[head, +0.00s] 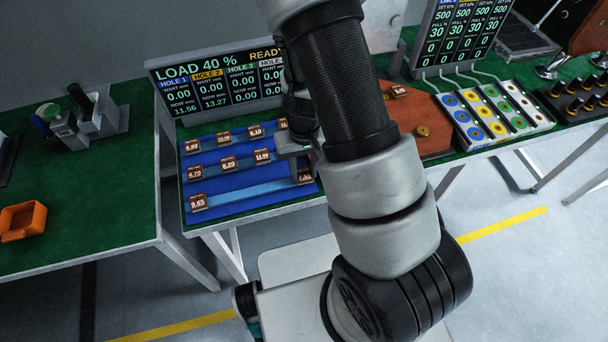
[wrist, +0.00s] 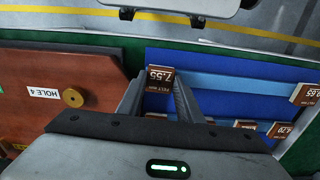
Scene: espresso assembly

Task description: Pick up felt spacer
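Several small brown felt spacers with number labels sit on the blue stepped rack. The one marked 7.55 (wrist: 160,78) is at the rack's end near the brown board, and it also shows in the head view (head: 304,177) at the rack's front right. My gripper (wrist: 159,88) points down at this spacer, with one finger on each side of it in the wrist view. The fingers look apart, and I cannot tell whether they touch it. In the head view, my gripper (head: 301,157) is just above and behind the spacer, partly hidden by my arm.
Other spacers, such as the 8.65 one (head: 198,202), stand on the rack (head: 240,190). A load screen (head: 215,82) rises behind it. The brown board (wrist: 60,100) with a brass knob lies beside the rack. An orange tray (head: 22,221) is on the left table.

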